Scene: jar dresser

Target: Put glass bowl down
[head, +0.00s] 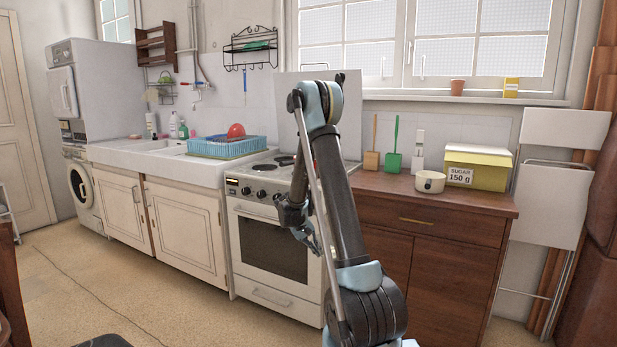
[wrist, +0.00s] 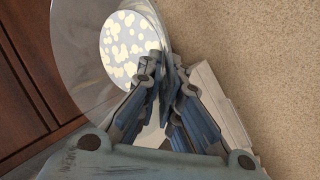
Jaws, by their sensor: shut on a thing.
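The clear glass bowl (wrist: 80,50) fills the upper left of the wrist view, tilted, with its wall between my fingers. My gripper (wrist: 168,75) is shut on this wall. A round pale patch with yellowish spots (wrist: 128,45) shows within the bowl's outline; I cannot tell whether it is part of the bowl or something seen through it. In the head view, my gripper (head: 312,243) hangs low in front of the stove, below counter height. The bowl cannot be made out there.
A brown wooden dresser (head: 428,200) stands right of the white stove (head: 265,240). The top's front left part looks clear. Tan floor (wrist: 260,50) lies below my gripper.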

